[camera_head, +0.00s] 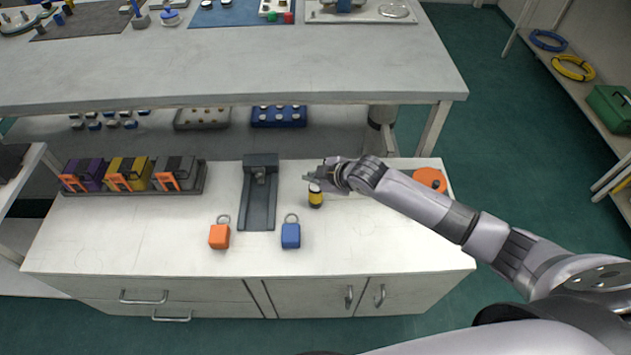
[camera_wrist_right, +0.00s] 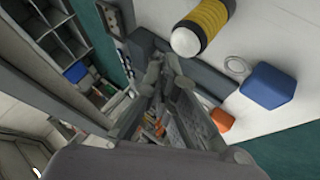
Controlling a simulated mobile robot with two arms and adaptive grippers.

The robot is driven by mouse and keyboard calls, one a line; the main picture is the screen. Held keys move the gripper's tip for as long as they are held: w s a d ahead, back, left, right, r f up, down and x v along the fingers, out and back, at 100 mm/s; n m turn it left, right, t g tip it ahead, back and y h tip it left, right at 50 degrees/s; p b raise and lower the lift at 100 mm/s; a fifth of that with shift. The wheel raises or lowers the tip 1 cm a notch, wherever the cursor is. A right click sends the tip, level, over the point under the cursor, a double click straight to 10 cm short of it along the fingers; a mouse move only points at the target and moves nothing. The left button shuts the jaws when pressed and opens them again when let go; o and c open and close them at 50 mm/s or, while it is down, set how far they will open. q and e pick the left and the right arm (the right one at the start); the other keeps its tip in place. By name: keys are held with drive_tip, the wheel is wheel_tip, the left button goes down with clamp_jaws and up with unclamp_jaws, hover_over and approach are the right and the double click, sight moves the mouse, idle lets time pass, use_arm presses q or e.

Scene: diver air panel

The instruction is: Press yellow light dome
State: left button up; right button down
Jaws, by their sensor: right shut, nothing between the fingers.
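The yellow light (camera_head: 316,199) stands on the white worktop right of the dark grey channel; it has a black band and a white dome on top. It also shows in the right wrist view as a yellow and black ribbed cylinder (camera_wrist_right: 208,22) with its white dome (camera_wrist_right: 186,39) toward the camera. My right gripper (camera_head: 309,177) is shut and empty, just behind and above the light in the head view. In the right wrist view my gripper (camera_wrist_right: 165,72) is left of and below the dome, with a visible gap. My left gripper is not in view.
A dark grey channel (camera_head: 259,203) lies left of the light. A blue block with a ring (camera_head: 290,235) and an orange one (camera_head: 219,236) sit in front. A tray (camera_head: 190,190) of coloured units is at left. An orange disc (camera_head: 430,179) lies right, beside my arm.

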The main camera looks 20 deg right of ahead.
sight(314, 186)
wheel_tip(314, 186, up, 6)
drive_tip(key=p, duration=0.6)
idle(0.4)
